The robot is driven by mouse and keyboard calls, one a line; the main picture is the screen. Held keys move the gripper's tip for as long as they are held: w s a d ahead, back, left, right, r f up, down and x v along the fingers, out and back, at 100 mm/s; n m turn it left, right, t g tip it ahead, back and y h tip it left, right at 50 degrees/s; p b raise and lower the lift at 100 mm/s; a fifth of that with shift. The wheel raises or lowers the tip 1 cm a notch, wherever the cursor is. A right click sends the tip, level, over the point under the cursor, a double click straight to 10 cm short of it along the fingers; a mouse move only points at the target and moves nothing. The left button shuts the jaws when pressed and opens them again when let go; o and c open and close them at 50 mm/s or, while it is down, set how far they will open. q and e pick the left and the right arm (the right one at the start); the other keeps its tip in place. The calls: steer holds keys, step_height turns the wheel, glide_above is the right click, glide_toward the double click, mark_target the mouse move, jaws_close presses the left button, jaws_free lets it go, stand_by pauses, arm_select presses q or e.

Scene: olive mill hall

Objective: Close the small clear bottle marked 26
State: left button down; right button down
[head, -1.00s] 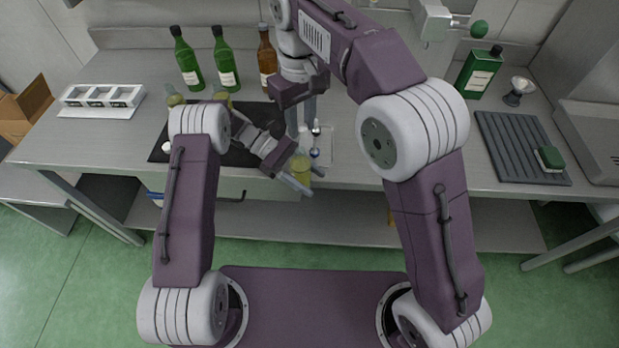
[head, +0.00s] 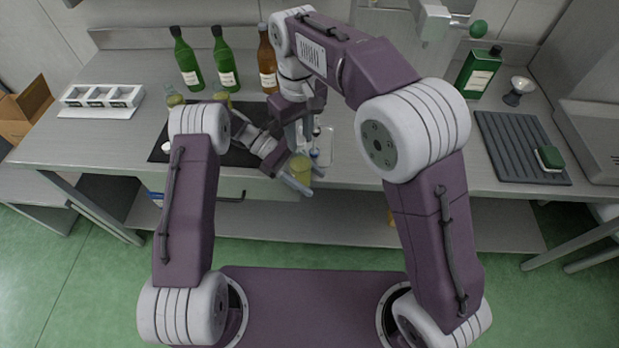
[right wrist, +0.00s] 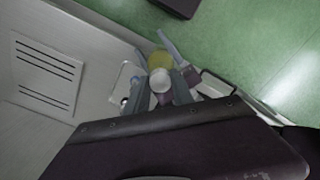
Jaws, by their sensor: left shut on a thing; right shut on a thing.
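A small clear bottle (head: 301,168) with yellow-green contents is held near the table's front edge by my left gripper (head: 299,178), which is shut on it. It also shows in the right wrist view (right wrist: 158,61). No number on it is legible. My right gripper (head: 303,140) points down just above the bottle. In the right wrist view, my right gripper (right wrist: 160,84) is shut on a round white cap (right wrist: 160,80). The cap overlaps the bottle in that view; I cannot tell whether they touch.
A pale tray (head: 325,147) with a blue-topped item (head: 314,153) lies right beside the bottle. Small bottles (head: 222,98) stand on a black mat (head: 160,148). Green bottles (head: 187,62) and a brown bottle (head: 267,65) stand behind. A grey ribbed mat (head: 515,150) lies at right.

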mark_target(300, 167)
stand_by(0.7)
steer(key=shift+f, duration=0.85)
steer(key=shift+f, duration=0.6)
